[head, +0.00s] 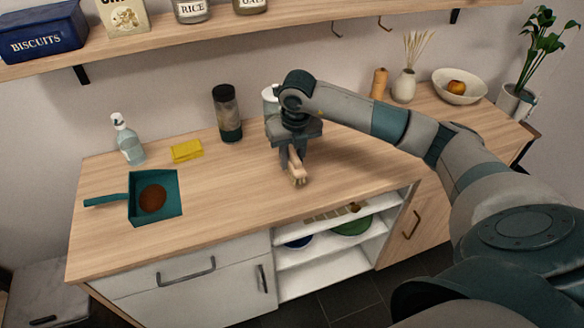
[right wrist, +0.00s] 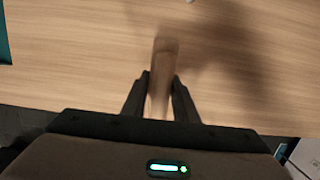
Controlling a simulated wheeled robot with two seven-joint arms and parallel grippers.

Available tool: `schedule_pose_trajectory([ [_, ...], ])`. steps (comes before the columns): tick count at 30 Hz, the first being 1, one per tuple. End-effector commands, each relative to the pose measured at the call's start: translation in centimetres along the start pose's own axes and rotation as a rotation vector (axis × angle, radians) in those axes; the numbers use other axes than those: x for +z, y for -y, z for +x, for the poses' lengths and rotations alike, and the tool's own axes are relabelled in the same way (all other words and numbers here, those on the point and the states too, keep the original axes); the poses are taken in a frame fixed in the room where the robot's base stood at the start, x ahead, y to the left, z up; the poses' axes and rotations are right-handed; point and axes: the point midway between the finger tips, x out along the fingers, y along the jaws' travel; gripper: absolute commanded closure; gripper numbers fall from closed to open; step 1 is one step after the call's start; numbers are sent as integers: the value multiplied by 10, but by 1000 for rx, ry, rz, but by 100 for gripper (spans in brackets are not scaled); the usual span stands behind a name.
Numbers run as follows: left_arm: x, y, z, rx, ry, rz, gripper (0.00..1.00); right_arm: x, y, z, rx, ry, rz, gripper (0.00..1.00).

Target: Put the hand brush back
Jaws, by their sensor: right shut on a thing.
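My right gripper (head: 292,162) is shut on the hand brush (head: 298,177), a pale wooden piece that points down just above or at the counter top; I cannot tell whether it touches. In the right wrist view the hand brush (right wrist: 163,75) stands between the two fingers of my right gripper (right wrist: 160,92), its wooden end toward the counter. Its bristles are not clearly visible. A teal dustpan (head: 170,180) with a brown heap (head: 152,198) in it lies on the left of the counter, apart from the gripper. My left gripper is not in view.
On the wooden counter (head: 230,185) stand a spray bottle (head: 130,143), a yellow sponge (head: 187,150), a dark-lidded jar (head: 228,115), a vase (head: 403,87) and a fruit bowl (head: 459,87). Hooks (head: 383,23) hang under the wall shelf (head: 290,28). The middle front counter is clear.

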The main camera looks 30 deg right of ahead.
Motion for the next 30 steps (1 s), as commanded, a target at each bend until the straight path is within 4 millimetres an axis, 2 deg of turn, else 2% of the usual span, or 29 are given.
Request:
schedule_pose_trajectory([
  [5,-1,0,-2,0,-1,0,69,-1,0,2,0,-1,0,95],
  [15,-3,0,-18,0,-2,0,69,-6,0,36,0,-2,0,95],
  [28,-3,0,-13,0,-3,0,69,-7,0,44,1,0,0,95],
  [29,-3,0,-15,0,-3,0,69,-7,0,42,0,0,0,67],
  [30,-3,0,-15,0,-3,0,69,-7,0,42,0,0,0,57],
])
